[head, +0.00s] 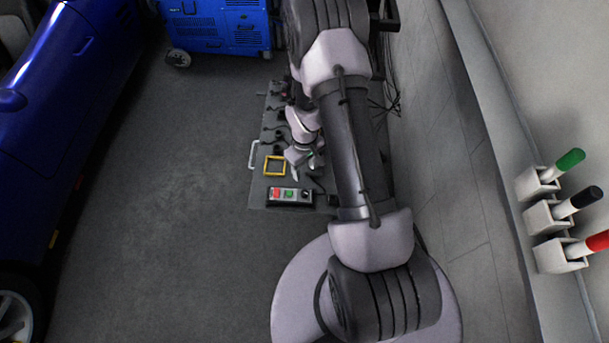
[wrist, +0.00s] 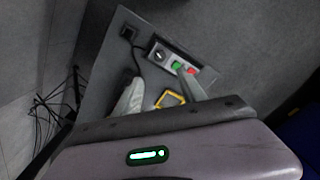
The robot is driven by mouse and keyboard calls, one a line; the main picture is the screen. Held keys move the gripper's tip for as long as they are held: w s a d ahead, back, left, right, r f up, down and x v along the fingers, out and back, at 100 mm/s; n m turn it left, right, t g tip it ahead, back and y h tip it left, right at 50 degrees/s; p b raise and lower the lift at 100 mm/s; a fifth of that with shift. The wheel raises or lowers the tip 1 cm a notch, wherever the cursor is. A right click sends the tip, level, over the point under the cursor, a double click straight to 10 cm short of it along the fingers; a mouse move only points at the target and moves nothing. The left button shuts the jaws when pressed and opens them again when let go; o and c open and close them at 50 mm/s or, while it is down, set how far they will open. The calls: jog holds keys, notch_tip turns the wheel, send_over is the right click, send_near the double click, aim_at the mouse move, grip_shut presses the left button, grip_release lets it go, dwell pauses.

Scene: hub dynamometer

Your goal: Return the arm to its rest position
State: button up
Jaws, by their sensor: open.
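My arm reaches from its round base at the bottom of the head view up and over a grey panel (head: 262,198). My gripper (head: 309,172) is small and partly hidden beside my arm link in the head view, above the panel. In the wrist view my gripper (wrist: 160,95) has two pale fingers spread apart with nothing between them. The panel also shows in the wrist view (wrist: 150,75). A control box (head: 290,196) with a red and a green button and a dark knob lies on it; it also shows in the wrist view (wrist: 175,62), beyond the fingers.
A yellow square frame (head: 274,166) and a pale handle (head: 254,154) are on the panel. A blue car (head: 70,90) stands left, a blue wheeled cabinet (head: 215,28) at the back. Marker pens in holders (head: 540,181) line the right wall. Loose cables (wrist: 55,105) lie beside the panel. The left floor is clear.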

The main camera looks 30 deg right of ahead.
jog(key=shift+r, duration=0.95)
